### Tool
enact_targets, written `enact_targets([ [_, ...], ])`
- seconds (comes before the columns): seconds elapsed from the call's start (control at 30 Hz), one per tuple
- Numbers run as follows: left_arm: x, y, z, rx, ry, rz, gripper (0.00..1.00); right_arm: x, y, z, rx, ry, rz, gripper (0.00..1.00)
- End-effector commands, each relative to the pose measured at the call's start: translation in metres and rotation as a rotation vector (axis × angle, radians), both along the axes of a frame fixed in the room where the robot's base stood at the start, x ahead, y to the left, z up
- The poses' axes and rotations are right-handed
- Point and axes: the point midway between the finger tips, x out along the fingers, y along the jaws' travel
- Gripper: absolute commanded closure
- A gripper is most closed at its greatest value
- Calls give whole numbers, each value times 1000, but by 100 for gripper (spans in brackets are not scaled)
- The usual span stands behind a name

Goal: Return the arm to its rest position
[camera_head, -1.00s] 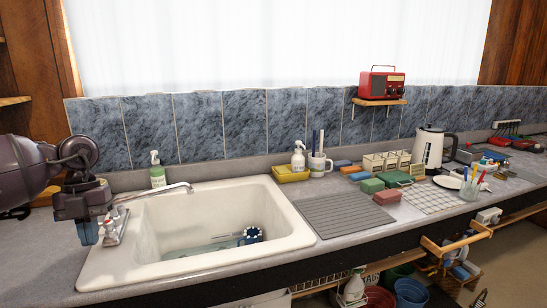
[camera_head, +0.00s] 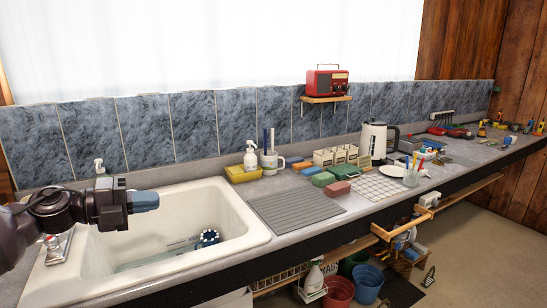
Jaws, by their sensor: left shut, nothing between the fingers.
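My left arm comes in from the left edge of the head view. Its gripper (camera_head: 146,201) is shut and empty, pointing right, above the left part of the white sink (camera_head: 250,222). It covers part of the sink's back left rim and hides most of the tap. My right gripper is out of view. A dark blue round-headed item (camera_head: 208,237) lies in the sink basin, apart from the gripper.
A ribbed grey drain mat (camera_head: 298,208) lies right of the sink. Coloured blocks, a kettle (camera_head: 374,139) and tools stand further right. A red radio (camera_head: 327,80) sits on a wall shelf.

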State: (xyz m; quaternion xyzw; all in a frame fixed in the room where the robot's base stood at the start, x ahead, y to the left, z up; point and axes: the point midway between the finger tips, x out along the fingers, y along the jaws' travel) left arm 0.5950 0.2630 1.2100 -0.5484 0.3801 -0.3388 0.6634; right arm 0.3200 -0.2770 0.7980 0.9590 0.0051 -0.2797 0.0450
Motion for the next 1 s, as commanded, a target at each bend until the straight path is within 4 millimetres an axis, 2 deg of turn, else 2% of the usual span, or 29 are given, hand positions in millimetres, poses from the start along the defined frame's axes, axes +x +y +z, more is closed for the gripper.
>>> enact_targets([
  [0.1, 7, -11, -22, -223, 31, 136, 100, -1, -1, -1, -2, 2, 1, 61],
  [0.17, 9, -12, -35, -321, 63, 216, 100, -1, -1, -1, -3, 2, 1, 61],
  [0.27, 9, -9, -65, -463, 142, 355, 100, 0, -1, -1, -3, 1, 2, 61],
  [0.47, -10, 4, -144, -686, 368, 632, 100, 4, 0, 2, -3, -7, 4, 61],
  [0.57, -30, 9, -188, -780, 502, 761, 100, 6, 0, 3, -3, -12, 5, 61],
  [0.7, -68, 14, -248, -902, 694, 919, 100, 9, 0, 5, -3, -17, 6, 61],
  [0.8, -100, 14, -285, -993, 820, 1012, 100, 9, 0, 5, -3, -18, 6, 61],
  [1.0, -171, 13, -346, -1161, 996, 1167, 100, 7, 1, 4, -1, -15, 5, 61],
])
